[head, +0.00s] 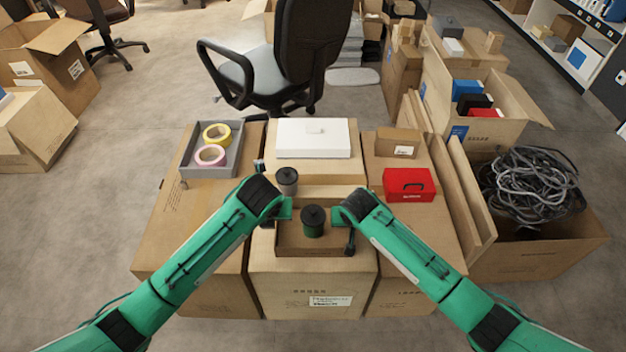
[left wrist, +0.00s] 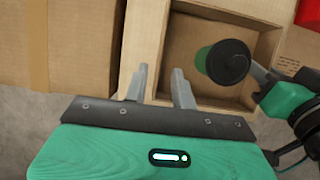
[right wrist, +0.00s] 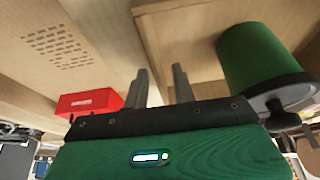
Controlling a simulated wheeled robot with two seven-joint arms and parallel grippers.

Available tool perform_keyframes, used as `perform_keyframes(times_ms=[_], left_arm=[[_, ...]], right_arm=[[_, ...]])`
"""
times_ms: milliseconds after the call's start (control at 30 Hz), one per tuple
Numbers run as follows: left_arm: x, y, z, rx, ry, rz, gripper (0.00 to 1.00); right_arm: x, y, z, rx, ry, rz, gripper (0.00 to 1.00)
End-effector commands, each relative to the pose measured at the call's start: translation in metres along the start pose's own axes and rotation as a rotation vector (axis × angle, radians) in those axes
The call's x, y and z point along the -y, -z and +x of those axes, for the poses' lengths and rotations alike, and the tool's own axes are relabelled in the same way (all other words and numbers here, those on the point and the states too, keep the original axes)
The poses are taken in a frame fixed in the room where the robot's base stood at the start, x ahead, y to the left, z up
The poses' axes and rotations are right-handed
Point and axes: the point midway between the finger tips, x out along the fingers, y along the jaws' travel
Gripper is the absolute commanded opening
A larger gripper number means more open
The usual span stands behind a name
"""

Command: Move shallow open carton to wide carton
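The shallow open carton (head: 290,247), a low brown tray, rests on the front of the middle large carton (head: 275,282). A green canister with a black lid (head: 312,222) stands inside it. My left gripper (head: 277,215) is at its left side; in the left wrist view the open fingers (left wrist: 158,85) are spread near its side wall (left wrist: 145,45). My right gripper (head: 350,240) is at its right side; in the right wrist view the fingers (right wrist: 160,88) are apart near its wall. Contact is unclear. I cannot tell which large carton is the wide one.
A left carton (head: 160,235) bears a grey tray (head: 190,160) with two tape rolls. A red box (head: 408,184) and a small brown box (head: 398,143) sit on the right carton (head: 425,235). Cables fill a right-hand carton (head: 540,260).

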Motion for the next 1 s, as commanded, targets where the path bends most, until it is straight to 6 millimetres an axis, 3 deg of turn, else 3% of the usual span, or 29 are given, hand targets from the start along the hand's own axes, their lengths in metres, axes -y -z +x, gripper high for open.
perform_keyframes(times_ms=[133,367,800,1000], left_arm=[[0.000,0.000,-0.019,0.001,0.001,0.001,0.26],[0.000,0.000,-0.026,-0.001,-0.001,0.000,0.26],[0.000,0.000,-0.026,-0.001,0.000,0.000,0.26],[0.000,0.000,-0.026,-0.001,0.000,0.000,0.26]], right_arm=[[0.000,0.000,0.000,0.000,0.000,0.000,0.26],[0.001,0.001,-0.011,-0.002,0.002,0.000,0.26],[0.000,0.000,-0.094,-0.002,0.002,0.000,0.26],[0.000,0.000,-0.116,-0.001,0.001,0.000,0.26]])
